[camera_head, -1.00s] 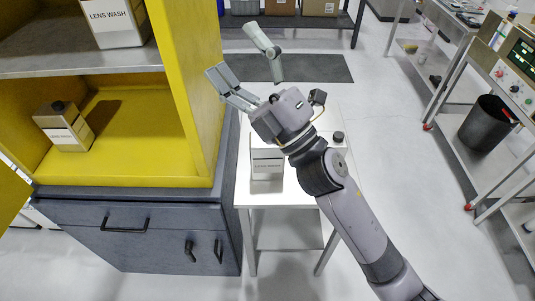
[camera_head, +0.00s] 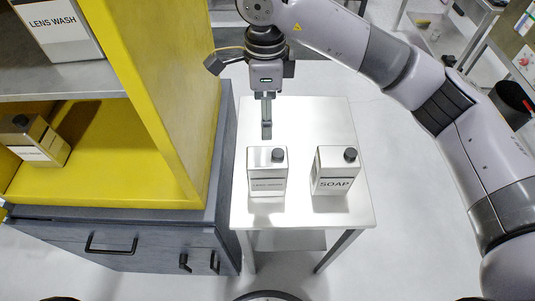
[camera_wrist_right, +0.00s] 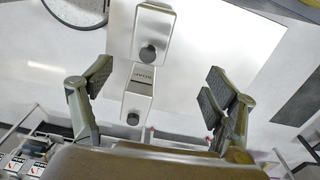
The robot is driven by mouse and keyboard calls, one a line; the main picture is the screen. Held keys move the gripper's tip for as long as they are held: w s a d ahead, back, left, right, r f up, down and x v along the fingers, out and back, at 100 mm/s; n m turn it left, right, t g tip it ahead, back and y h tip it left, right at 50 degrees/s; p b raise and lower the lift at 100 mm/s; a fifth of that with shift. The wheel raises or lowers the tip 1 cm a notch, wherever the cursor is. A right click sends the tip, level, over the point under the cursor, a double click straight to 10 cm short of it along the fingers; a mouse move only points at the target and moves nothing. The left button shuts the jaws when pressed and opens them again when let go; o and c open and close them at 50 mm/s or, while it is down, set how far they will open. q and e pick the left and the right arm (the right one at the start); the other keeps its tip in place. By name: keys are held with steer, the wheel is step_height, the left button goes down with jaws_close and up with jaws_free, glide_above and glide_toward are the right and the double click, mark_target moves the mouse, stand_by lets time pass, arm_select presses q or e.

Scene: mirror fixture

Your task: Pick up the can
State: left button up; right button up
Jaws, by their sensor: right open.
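Two metal cans with black caps stand upright on a small table. The lens wash can (camera_head: 267,181) is on the left and the soap can (camera_head: 333,178) on the right, with a gap between them. My right gripper (camera_head: 267,132) points down just behind the lens wash can, seen edge-on. In the right wrist view its fingers (camera_wrist_right: 157,92) are wide apart and empty. Between and beyond them are two cans, a nearer one (camera_wrist_right: 137,103) with a label that seems to read SOAP and a farther one (camera_wrist_right: 152,28). Contact with either can is not visible. My left gripper is out of view.
The white table (camera_head: 305,214) has bare room behind the cans and at its right. A yellow cabinet (camera_head: 160,110) over grey drawers stands close on the left.

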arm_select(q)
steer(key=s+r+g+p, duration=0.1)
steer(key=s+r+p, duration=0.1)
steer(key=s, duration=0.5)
arm_select(e)
glide_above(267, 157)
steer(key=f, duration=0.5)
steer(key=shift+s+a+f, duration=0.1)
steer(key=shift+s+f, duration=0.1)
steer(key=shift+f, duration=0.2)
steer(key=f, duration=0.1)
steer(key=f+p, duration=0.1)
steer(key=f, duration=0.1)
steer(key=shift+w+f, duration=0.3)
step_height(267, 157, down, 2)
steer(key=shift+p, duration=0.45)
steer(key=shift+s+f+p, duration=0.1)
steer(key=shift+f+p, duration=0.2)
steer(key=shift+p, duration=0.1)
step_height(267, 157, down, 4)
steer(key=shift+r+p, duration=0.15)
steer(key=shift+p, duration=0.75)
steer(key=shift+f, duration=0.4)
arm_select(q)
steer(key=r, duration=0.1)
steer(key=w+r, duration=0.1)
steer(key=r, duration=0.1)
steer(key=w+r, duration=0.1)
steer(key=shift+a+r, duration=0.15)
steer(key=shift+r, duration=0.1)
